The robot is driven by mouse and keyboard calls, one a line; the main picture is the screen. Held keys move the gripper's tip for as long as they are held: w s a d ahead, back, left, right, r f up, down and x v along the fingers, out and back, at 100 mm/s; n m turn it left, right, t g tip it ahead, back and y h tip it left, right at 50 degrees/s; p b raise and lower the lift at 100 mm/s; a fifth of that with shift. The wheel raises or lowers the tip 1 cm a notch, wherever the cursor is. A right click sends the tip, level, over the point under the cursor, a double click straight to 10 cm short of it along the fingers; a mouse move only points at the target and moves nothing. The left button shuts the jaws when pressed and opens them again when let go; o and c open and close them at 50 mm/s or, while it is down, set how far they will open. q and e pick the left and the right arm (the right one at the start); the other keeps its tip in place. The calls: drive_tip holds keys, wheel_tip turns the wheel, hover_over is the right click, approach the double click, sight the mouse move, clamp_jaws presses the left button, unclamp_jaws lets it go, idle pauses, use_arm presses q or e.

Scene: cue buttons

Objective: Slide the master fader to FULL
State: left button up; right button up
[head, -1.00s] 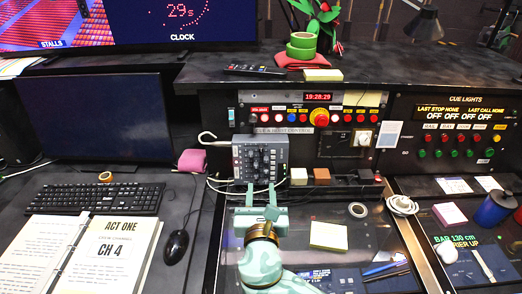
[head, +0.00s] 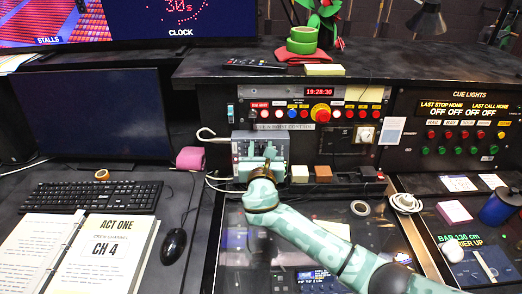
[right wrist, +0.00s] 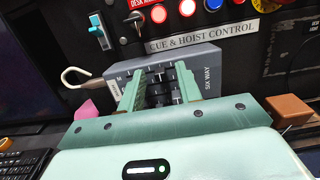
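A grey control box (head: 282,147) marked SIX WAY, with dark faders or knobs on its face, stands below the cue and hoist panel. It also shows in the right wrist view (right wrist: 208,68), with a small white label at its left end. I cannot read which control is the master fader. My right gripper (head: 258,160) is in front of the box and hides most of its face. In the right wrist view the gripper (right wrist: 158,82) has its two green fingers apart over the box's controls, with dark caps visible between them. Contact cannot be told. My left gripper is not in view.
A panel slider with a cyan handle (right wrist: 98,31) is above left of the box. A white cable hook (right wrist: 75,76) is at the box's left. A brown block (right wrist: 288,110) stands to the right. Lit buttons and a red mushroom button (head: 320,113) line the panel above.

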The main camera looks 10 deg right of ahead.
sight(243, 141)
clamp_jaws()
drive_tip(key=a, duration=0.2)
drive_tip(key=a+b, duration=0.1)
drive_tip(key=a, duration=0.1)
drive_tip(key=shift+w+f, duration=0.15)
drive_tip(key=shift+w, duration=0.25)
drive_tip(key=shift+a, duration=0.4)
drive_tip(key=shift+c, duration=1.3)
unclamp_jaws()
drive_tip(key=shift+o, duration=1.3)
drive_tip(key=shift+w+a, duration=0.1)
